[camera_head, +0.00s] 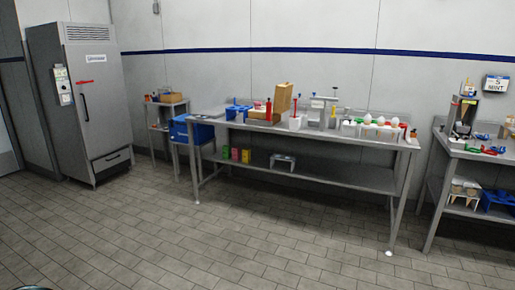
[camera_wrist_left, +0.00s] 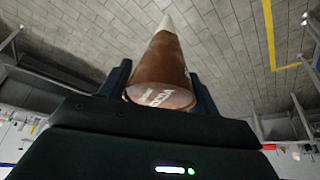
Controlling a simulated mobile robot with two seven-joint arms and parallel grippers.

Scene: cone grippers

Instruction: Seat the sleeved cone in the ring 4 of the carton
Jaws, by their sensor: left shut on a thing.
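The sleeved cone (camera_wrist_left: 163,68), with a brown printed sleeve and a pale tip, shows in the left wrist view. My left gripper (camera_wrist_left: 160,86) is shut on it, with one dark finger on each side. The cone's wide lettered end faces the camera and its tip points away, over the tiled floor. In the head view neither gripper nor this cone can be made out. A small white holder with brown cones (camera_head: 465,190) stands on the lower shelf of the right table. I cannot tell whether it is the carton, and no ring numbers are readable.
A long steel table (camera_head: 300,133) against the wall carries a blue rack, a wooden box and white tubs. The right table (camera_head: 470,152) holds a machine and small coloured items. A grey fridge (camera_head: 85,100) stands at left. The tiled floor in front is clear.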

